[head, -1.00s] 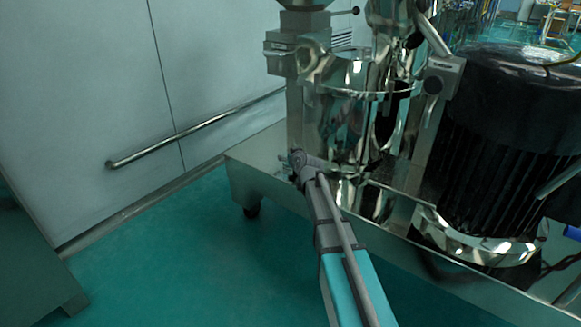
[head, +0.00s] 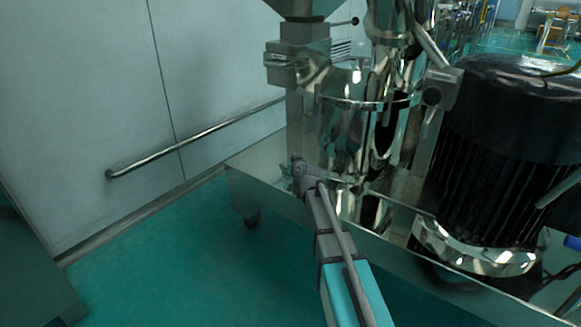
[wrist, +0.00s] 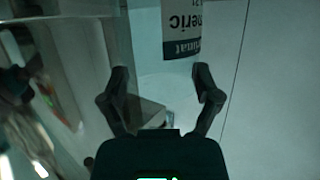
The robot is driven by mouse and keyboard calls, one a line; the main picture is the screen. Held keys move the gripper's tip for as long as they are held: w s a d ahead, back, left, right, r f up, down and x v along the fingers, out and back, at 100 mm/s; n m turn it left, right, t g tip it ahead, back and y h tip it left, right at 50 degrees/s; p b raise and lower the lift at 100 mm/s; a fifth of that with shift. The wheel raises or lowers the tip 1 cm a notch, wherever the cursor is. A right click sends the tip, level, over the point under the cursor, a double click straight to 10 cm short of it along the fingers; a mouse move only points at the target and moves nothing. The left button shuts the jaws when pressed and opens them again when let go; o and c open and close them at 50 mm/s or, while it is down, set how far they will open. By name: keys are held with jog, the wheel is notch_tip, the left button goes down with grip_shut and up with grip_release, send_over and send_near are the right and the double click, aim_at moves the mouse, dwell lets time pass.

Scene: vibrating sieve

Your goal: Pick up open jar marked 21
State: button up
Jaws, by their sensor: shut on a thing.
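The jar (wrist: 181,42) is a pale, see-through vessel with a white and dark label, seen in the wrist view at top middle. The label reads upside down there, and a small "21" shows at the top edge of the view. My gripper (wrist: 162,80) has its two dark fingers on either side of the jar's lower part in that view and is shut on it. The jar's mouth is out of the wrist view. In the head view my gripper (head: 297,168) is small, at the front of the steel machine, and I cannot make out the jar there.
The shiny steel sieve machine (head: 345,130) stands on a wheeled steel base (head: 262,165) just beyond my gripper. A black ribbed motor (head: 500,160) stands to the right. A wall with a handrail (head: 200,133) is at left. The green floor (head: 170,250) in front is clear.

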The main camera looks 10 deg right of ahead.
jog(key=s+r+p, duration=1.2)
jog(key=s, duration=0.2)
jog(key=shift+r, duration=0.4)
jog(key=shift+p, duration=0.3)
